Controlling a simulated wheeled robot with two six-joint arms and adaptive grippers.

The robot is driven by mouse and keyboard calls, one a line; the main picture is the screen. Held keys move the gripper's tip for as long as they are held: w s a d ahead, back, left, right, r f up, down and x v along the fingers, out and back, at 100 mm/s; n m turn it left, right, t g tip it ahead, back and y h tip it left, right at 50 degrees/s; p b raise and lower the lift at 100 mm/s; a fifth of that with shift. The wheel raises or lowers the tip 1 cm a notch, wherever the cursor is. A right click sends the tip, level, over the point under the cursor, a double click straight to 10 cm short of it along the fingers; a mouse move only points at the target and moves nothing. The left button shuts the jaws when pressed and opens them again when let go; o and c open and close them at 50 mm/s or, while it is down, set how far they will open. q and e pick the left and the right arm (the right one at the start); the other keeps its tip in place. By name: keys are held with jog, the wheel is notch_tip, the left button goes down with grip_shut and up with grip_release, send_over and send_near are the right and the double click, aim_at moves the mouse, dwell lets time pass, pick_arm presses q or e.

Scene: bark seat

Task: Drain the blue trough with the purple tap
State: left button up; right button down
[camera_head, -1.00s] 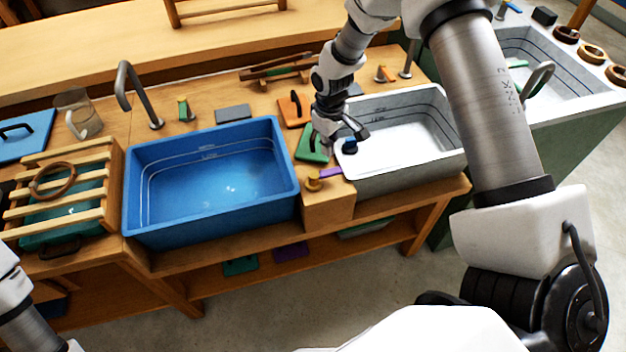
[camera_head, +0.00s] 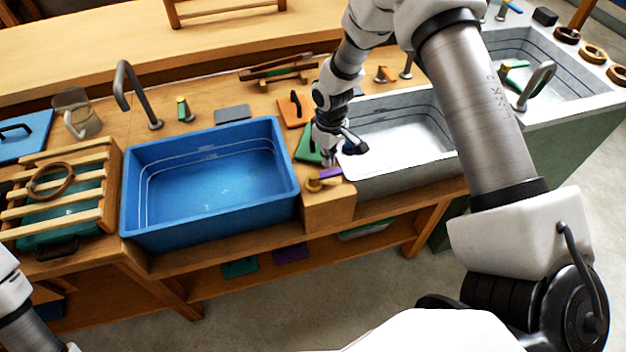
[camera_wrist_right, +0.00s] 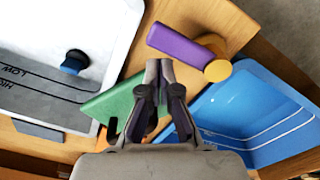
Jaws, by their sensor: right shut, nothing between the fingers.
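The blue trough (camera_head: 128,190) stands left of centre on the wooden bench, with level lines inside its wall; I cannot tell how much water it holds. The purple tap (camera_head: 331,174) sits at the trough's right front corner, its purple handle pointing right from a brass-coloured body. In the right wrist view the purple handle (camera_wrist_right: 182,44) lies just beyond the fingertips. My right gripper (camera_head: 328,160) is shut and empty, just above and behind the handle; in the right wrist view its fingertips (camera_wrist_right: 159,66) appear apart from the handle. My left gripper is out of view.
A white trough (camera_head: 395,178) with a dark blue plug (camera_head: 355,146) is right of the tap. A green board (camera_head: 305,150) and an orange board (camera_head: 294,110) lie between the troughs. A slatted rack (camera_head: 110,170) and a clear jug (camera_head: 82,115) are at the left.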

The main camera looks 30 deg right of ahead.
jog(key=shift+s+a+r+p, duration=0.1)
jog(key=shift+s+a+p, duration=0.15)
jog(key=shift+s, duration=0.25)
jog(key=shift+s+a+p, duration=0.1)
jog(key=shift+s+p, duration=0.1)
jog(key=shift+s, duration=0.25)
jog(key=shift+s+a+p, duration=0.2)
jog(key=shift+s+a, duration=0.1)
jog(key=shift+s, duration=0.4)
jog(key=shift+s+a+p, duration=0.2)
jog(key=shift+s+a, duration=0.05)
jog(key=shift+s, duration=0.4)
jog(key=shift+s+a, duration=0.1)
jog(key=shift+s, duration=0.3)
notch_tip(320, 180, up, 4)
jog(key=p, duration=0.3)
